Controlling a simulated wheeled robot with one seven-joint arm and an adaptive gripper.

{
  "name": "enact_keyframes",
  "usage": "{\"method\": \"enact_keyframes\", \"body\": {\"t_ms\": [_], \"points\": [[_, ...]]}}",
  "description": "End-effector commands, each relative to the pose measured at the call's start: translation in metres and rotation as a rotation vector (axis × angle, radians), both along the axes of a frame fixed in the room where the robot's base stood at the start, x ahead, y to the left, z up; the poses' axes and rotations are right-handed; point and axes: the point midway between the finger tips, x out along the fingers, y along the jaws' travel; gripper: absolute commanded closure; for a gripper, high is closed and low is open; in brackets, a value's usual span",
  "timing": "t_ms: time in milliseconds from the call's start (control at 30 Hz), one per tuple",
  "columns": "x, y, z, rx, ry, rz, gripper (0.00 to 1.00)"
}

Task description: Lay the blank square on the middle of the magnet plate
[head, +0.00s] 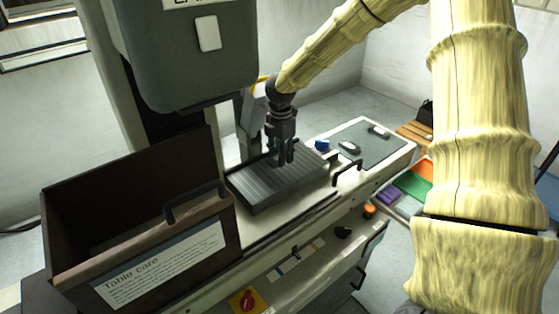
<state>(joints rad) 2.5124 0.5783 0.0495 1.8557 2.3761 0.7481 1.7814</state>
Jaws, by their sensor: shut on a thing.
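The magnet plate (262,190) is a dark, finely ridged rectangular block on the pale machine bed, at the middle of the head view. My gripper (284,162) points down over the plate's far half, with its fingertips close to the top face. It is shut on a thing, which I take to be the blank. The blank itself is too small or too hidden behind the fingers to make out. I cannot tell whether it touches the plate or how square it sits.
A brown open-topped box (195,217) with a "Table care" sign stands left of the plate. The machine head (190,60) hangs above, behind it.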

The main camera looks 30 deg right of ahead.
Motion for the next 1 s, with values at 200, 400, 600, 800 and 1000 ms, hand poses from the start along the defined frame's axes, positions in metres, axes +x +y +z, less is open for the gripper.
{"method": "enact_keyframes", "body": {"t_ms": [200, 400, 600, 800, 1000], "points": [[0.006, 0.001, -0.013, 0.0, 0.003, 0.0, 1.0], [0.006, 0.001, -0.031, -0.001, 0.001, 0.0, 1.0], [0.007, 0.001, -0.036, -0.001, -0.001, 0.0, 1.0], [0.007, 0.001, -0.036, 0.0, -0.001, 0.0, 1.0], [0.006, 0.001, -0.038, 0.0, 0.0, 0.0, 0.46]]}}
